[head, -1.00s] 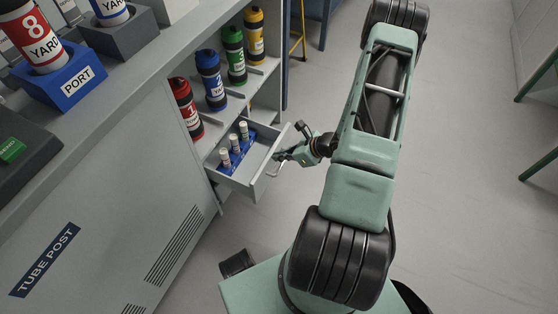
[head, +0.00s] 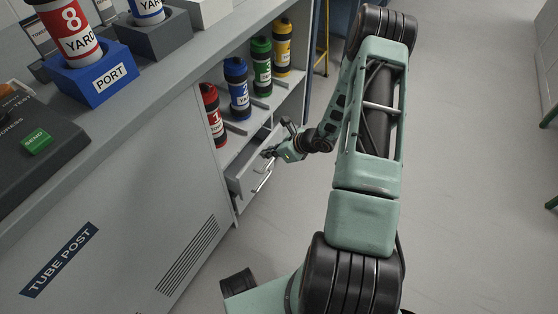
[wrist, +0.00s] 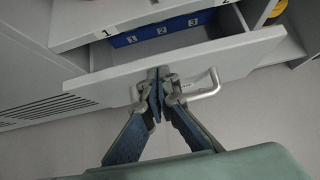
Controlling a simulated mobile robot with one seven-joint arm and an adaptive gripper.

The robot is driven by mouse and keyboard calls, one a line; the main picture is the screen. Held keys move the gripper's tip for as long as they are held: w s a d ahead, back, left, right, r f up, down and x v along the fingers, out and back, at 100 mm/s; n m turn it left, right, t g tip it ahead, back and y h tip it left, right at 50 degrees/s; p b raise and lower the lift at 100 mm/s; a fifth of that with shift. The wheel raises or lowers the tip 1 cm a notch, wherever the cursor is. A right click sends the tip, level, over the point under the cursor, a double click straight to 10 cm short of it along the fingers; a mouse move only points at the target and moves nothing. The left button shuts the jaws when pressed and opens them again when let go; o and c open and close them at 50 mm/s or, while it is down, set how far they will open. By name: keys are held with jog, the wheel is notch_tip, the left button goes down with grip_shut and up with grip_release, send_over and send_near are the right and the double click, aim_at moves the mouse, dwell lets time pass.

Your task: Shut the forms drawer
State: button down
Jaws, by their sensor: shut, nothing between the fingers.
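The forms drawer (head: 246,177) is a grey drawer low in the cabinet. It stands partly out, with a gap behind its front. In the wrist view its front panel (wrist: 104,86) spans the picture, and a blue numbered holder (wrist: 165,33) shows in the opening. A silver bar handle (wrist: 207,88) is on the panel. My gripper (head: 268,153) is at the drawer front. In the wrist view my gripper (wrist: 158,75) is shut and empty, its fingertips against or very near the panel beside the handle; exact contact cannot be told.
Red (head: 212,115), blue (head: 237,88), green (head: 261,65) and yellow (head: 282,47) canisters stand on the shelf above the drawer. The grey TUBE POST cabinet (head: 120,240) is at left. Open floor (head: 470,170) lies to the right.

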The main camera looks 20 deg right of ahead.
jog(key=w+a, duration=0.2)
jog(key=w, duration=0.1)
jog(key=shift+w+a+b, duration=0.2)
jog(key=shift+a+b, duration=0.1)
jog(key=shift+b, duration=0.1)
jog(key=shift+w+a+r, duration=0.1)
jog(key=shift+w+a, duration=0.1)
